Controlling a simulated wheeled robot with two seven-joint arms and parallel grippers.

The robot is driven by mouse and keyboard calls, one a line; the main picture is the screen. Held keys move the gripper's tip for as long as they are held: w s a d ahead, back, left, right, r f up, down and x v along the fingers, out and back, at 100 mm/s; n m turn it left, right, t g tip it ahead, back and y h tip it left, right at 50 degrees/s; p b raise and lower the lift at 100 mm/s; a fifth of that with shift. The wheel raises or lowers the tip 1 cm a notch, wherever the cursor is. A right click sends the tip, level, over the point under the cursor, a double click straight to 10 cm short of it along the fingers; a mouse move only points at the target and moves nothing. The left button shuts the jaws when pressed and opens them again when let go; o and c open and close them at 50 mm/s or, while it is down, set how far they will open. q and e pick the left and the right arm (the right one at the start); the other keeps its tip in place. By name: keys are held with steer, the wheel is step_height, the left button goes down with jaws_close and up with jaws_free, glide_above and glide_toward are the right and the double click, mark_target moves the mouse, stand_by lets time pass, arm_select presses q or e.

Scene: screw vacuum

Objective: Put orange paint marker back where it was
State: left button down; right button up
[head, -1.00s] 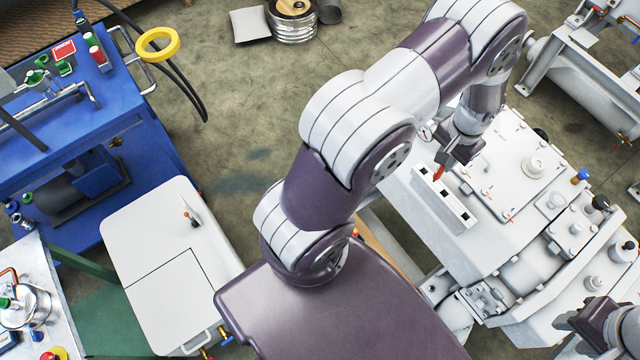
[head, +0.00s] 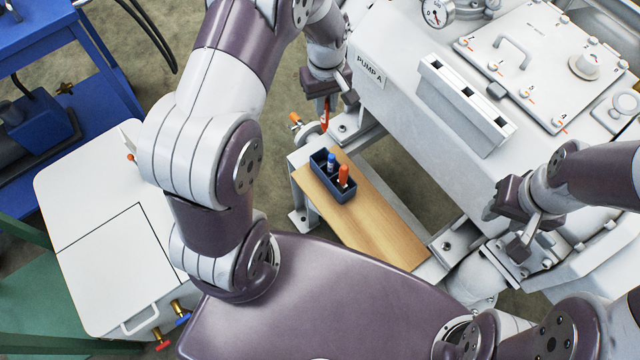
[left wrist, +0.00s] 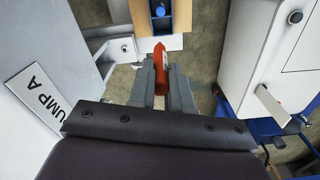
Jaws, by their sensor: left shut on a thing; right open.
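A dark blue holder (head: 330,190) stands on a wooden board. A blue-topped marker (head: 331,162) and an orange-topped marker (head: 343,176) stand upright in it. My left gripper (head: 326,100) is shut on a red marker (head: 325,119), which hangs tip down, apart from and behind the holder. In the left wrist view the red marker (left wrist: 160,68) sits between the fingers, with part of the holder (left wrist: 160,22) beyond it. My right gripper (head: 526,236) is open and empty at the right, over the machine's front fittings.
The wooden board (head: 385,235) is clear right of the holder. The white pump body (head: 395,95) rises behind, with a white three-slot block (head: 465,105) on it. A valve with an orange handle (head: 297,119) is close left of the held marker. A white cabinet (head: 95,230) stands at the left.

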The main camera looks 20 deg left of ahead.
mark_target(322, 119)
arm_select(q)
steer(key=f+n+b, duration=0.1)
steer(key=f+b, duration=0.1)
steer(key=f+n+b, duration=0.1)
steer(key=f+b, duration=0.1)
steer(key=f, duration=0.1)
steer(key=f+n+b, duration=0.1)
steer(key=f+b, duration=0.1)
steer(key=f, duration=0.1)
steer(key=shift+s+a+b, duration=0.1)
steer(key=shift+a+b, duration=0.2)
step_height(322, 119, down, 10)
steer(key=b, duration=0.3)
steer(key=shift+r, duration=0.15)
arm_select(e)
step_height(322, 119, down, 13)
steer(key=shift+r, duration=0.1)
